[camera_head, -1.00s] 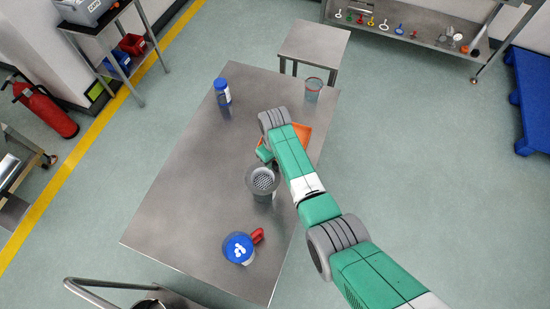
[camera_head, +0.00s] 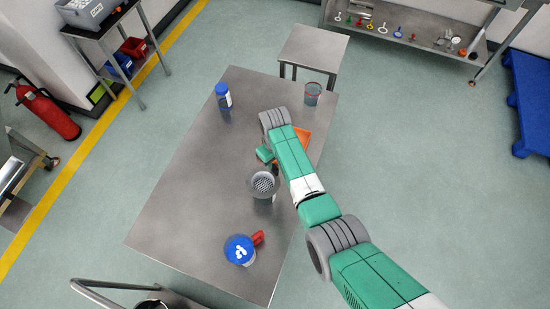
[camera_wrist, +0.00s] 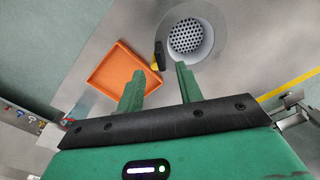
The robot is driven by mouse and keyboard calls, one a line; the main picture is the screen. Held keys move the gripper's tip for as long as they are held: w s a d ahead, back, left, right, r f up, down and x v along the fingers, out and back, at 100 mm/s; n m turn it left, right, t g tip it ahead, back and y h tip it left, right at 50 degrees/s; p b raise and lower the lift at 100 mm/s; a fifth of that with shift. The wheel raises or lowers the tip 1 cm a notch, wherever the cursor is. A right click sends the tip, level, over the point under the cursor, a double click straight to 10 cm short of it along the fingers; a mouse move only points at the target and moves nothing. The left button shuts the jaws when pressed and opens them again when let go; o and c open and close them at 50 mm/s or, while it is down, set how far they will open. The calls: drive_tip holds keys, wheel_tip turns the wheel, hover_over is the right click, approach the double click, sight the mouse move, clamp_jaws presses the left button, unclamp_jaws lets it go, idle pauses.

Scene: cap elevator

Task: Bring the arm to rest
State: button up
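My arm reaches in from the lower right in the head view and is bent over the right side of the metal table (camera_head: 190,190). My gripper (camera_wrist: 160,70) shows in the wrist view with its two green fingers apart and nothing between them. In the head view my arm mostly hides it. A grey round container with a perforated top (camera_wrist: 187,38) is beyond the fingers, and it also shows in the head view (camera_head: 263,183). An orange tray (camera_wrist: 118,68) lies beside it, partly hidden by my arm in the head view.
A blue-capped bottle (camera_head: 223,95) and a grey cup with a red rim (camera_head: 312,93) stand at the table's far end. A blue-topped container (camera_head: 239,250) with a red part stands near its front. A small metal table (camera_head: 312,48) is behind. The table's left side is clear.

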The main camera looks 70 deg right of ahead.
idle(0.4)
drive_tip(key=w+a+r+n+t+h+p, duration=0.15)
drive_tip(key=w+a+r+t, duration=0.25)
drive_tip(key=w+r, duration=0.9)
drive_tip(key=w+a+r+n+t+h+p, duration=0.1)
drive_tip(key=w+a+r+t+h, duration=0.25)
drive_tip(key=w+r, duration=0.9)
drive_tip(key=w+a+r+t+p, duration=0.1)
drive_tip(key=a+r+t, duration=0.1)
drive_tip(key=a+r, duration=0.35)
drive_tip(key=w+a+r+t, duration=0.1)
drive_tip(key=a+r+t, duration=0.15)
drive_tip(key=r, duration=0.65)
drive_tip(key=s+a+r+n+t+y+p, duration=0.15)
drive_tip(key=a+r+t, duration=0.25)
drive_tip(key=a+r, duration=0.65)
drive_tip(key=s+a+r+n+t, duration=0.1)
drive_tip(key=s+a+r+t, duration=0.2)
drive_tip(key=a+r, duration=0.75)
drive_tip(key=s+a+r+n+t+y+p, duration=0.1)
drive_tip(key=s+a+r+t+y, duration=0.3)
drive_tip(key=s+r, duration=0.9)
drive_tip(key=a+r+t, duration=0.2)
drive_tip(key=a+r, duration=0.1)
drive_tip(key=shift+s+a, duration=0.2)
drive_tip(key=shift+a, duration=0.2)
